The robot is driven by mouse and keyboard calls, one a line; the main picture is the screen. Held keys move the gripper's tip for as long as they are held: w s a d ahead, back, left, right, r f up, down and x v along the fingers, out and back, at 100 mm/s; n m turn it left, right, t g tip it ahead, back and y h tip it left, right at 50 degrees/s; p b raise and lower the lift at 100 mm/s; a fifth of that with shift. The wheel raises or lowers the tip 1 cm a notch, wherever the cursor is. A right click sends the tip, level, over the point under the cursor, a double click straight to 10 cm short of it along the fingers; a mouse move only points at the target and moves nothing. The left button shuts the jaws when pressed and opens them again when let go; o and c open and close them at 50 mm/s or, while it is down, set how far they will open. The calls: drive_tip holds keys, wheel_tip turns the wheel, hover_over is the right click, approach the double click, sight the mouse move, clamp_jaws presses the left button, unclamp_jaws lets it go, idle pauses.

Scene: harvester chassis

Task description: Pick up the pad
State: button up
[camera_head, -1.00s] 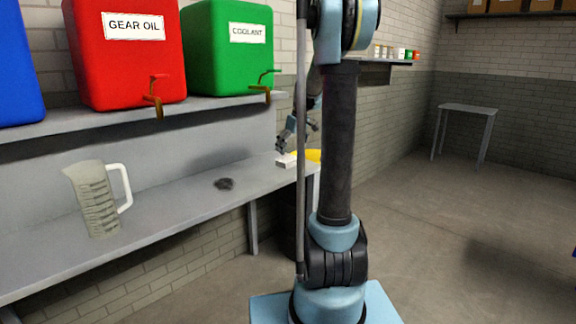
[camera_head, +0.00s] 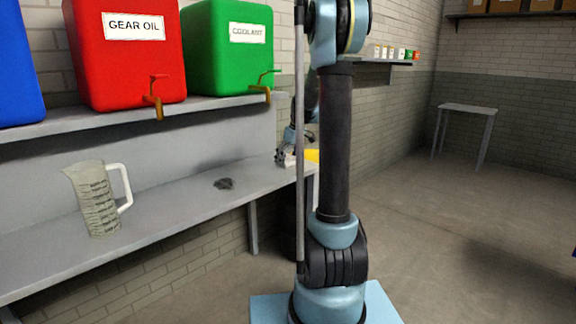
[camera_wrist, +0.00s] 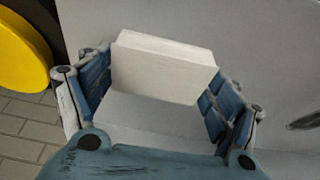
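The pad looks to be the white block (camera_wrist: 160,68) in the wrist view, lying at a slight tilt across the picture. My gripper (camera_wrist: 165,80) is around it, with one blue finger at its left end and one at its right end. The fingers stand wide apart; whether they touch the pad I cannot tell. In the head view my gripper (camera_head: 284,158) is low over the right end of the grey bench (camera_head: 165,205). There the pad is mostly hidden by the gripper and my arm.
A yellow round thing (camera_wrist: 22,50) is beside the bench end. Red (camera_head: 125,60) and green (camera_head: 228,65) tanks stand on the shelf above.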

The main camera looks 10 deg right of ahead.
sight(288, 159)
idle(0.3)
wheel_tip(288, 159, up, 10)
idle(0.6)
